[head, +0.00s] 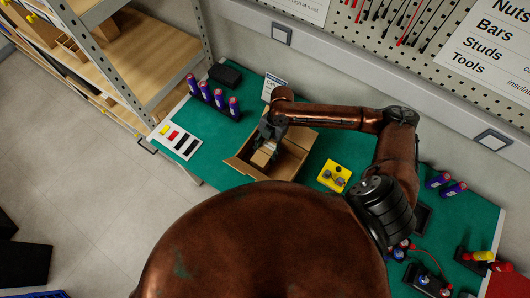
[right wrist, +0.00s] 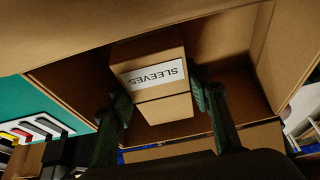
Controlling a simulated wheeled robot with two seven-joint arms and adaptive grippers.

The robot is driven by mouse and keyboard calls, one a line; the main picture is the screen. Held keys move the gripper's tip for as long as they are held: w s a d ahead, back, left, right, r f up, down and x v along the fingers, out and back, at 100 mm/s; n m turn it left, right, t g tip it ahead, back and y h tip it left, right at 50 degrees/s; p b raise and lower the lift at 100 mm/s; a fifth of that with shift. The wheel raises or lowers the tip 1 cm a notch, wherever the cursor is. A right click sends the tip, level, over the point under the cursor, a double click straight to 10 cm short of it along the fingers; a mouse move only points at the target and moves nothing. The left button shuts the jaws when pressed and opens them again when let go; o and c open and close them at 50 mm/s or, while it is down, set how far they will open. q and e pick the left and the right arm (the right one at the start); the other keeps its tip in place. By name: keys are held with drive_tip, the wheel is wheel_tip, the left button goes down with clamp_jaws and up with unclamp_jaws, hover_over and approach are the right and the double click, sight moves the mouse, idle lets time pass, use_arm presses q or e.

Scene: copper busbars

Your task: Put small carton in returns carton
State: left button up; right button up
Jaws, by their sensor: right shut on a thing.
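The small carton (right wrist: 150,60), a brown box with a white SLEEVES label, shows in the right wrist view between the fingers of my right gripper (right wrist: 160,95). The gripper is shut on it, one finger on each side. In the head view the small carton (head: 262,156) is partly hidden beneath my right gripper (head: 268,140). The open returns carton (head: 293,153) stands on the green bench with its flaps spread. The small carton is within its opening; whether it touches the floor of the carton I cannot tell. My left gripper is not in view.
Several blue-purple cylinders (head: 219,98) stand left of the returns carton, near a white card with coloured pieces (head: 180,142). A yellow box (head: 334,176) sits to its right. A small sign (head: 273,86) stands behind. Some green bench (head: 212,157) is clear to the left.

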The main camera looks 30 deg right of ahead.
drive_tip(key=o, duration=1.4)
drive_tip(key=p+v, duration=0.1)
drive_tip(key=v, duration=1.1)
drive_tip(key=shift+s+r, duration=0.1)
drive_tip(key=shift+r, duration=0.05)
